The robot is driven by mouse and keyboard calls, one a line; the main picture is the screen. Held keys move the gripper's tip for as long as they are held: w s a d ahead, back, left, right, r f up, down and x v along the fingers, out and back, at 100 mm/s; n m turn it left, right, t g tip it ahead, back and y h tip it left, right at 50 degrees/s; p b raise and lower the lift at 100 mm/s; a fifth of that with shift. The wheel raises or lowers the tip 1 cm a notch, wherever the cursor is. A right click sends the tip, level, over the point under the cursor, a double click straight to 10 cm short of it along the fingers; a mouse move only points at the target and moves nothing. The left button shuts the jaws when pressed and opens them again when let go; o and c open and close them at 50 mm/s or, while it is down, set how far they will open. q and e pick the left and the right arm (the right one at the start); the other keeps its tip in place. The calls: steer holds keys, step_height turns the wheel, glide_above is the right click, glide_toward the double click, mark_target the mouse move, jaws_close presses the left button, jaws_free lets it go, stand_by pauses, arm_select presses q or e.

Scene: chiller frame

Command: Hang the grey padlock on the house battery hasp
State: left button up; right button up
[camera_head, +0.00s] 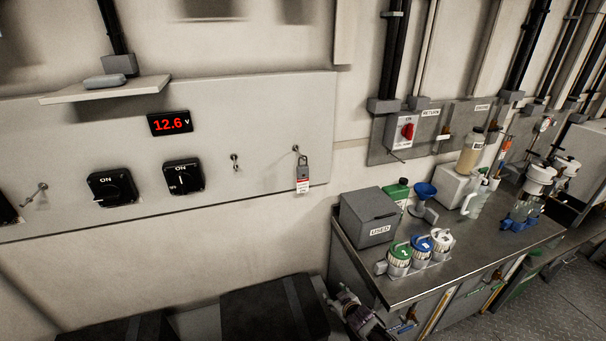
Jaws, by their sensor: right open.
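The grey padlock (303,173) hangs upright by its shackle from a small metal peg (296,149) at the right of the pale wall panel. A white and red tag (303,187) shows on its lower part. A small metal fitting (235,161) sticks out right of the black rotary switches, and another (36,190) is at the far left. No readable label tells which is the house battery hasp. My right gripper (345,303) is low at the bottom centre, open, below and apart from the padlock. My left gripper is out of view.
Two black ON switches (112,188) (183,177) and a 12.6 V display (170,123) are on the panel. A shelf (110,90) juts out above. Right, a metal bench (460,262) carries a grey USED box (368,217), several capped containers and bottles. Dark boxes (275,312) stand below the panel.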

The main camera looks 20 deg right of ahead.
steer(key=w+a+r+t, duration=0.1)
steer(key=w+a+r, duration=0.1)
steer(key=r, duration=0.6)
steer(key=w+a+r+m+t, duration=0.1)
steer(key=w+r+t, duration=0.15)
steer(key=r, duration=0.65)
steer(key=w+a+r+t, duration=0.1)
steer(key=w+a+r, duration=0.15)
steer(key=r, duration=0.55)
steer(key=m+t, duration=0.2)
steer(key=t, duration=0.1)
glide_toward(304, 173)
steer(key=s, duration=0.2)
steer(key=shift+s+d+r+y+b, duration=0.2)
steer(key=shift+s+y+b, duration=0.1)
steer(key=shift+s+b, duration=0.1)
steer(key=shift+w, duration=0.1)
steer(key=shift+w+a+f+p, duration=0.1)
steer(key=shift+w+p, duration=0.35)
steer(key=shift+w, duration=1.65)
steer(key=shift+w+a+p, duration=0.1)
steer(key=shift+w+p, duration=0.3)
steer(key=shift+w, duration=1.7)
steer(key=shift+w, duration=0.1)
steer(key=shift+w+p, duration=0.55)
steer(key=shift+w, duration=0.8)
steer(key=shift+w+a, duration=0.1)
steer(key=shift+w, duration=1.05)
